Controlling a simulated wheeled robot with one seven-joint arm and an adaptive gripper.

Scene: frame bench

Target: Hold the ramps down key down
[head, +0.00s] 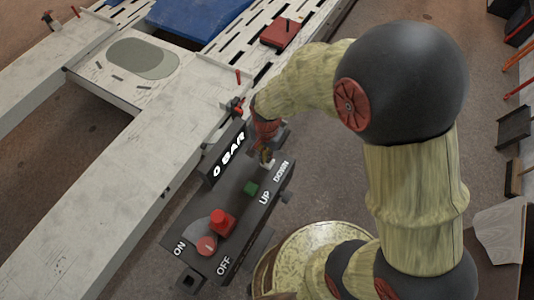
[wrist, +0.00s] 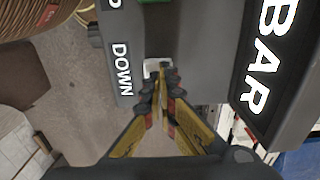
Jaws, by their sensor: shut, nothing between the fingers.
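The dark control panel (head: 228,215) carries the labels ON, OFF, UP and DOWN. The down key (wrist: 150,66) is a pale key beside the word DOWN in the wrist view, partly covered by my fingertips. My gripper (wrist: 160,74) is shut and empty, with its tips over the edge of that key. They look touching or very close, but I cannot tell whether the key is pressed in. In the head view my gripper (head: 266,160) reaches down at the panel's DOWN end and hides most of the key. The green up key (head: 250,188) is beside the UP label.
A display (head: 229,154) reading 0 BAR stands along the panel's far side, close to my gripper. A red button (head: 222,219) and a round red switch (head: 206,245) are at the ON/OFF end. The pale frame bench (head: 105,165) lies left and behind.

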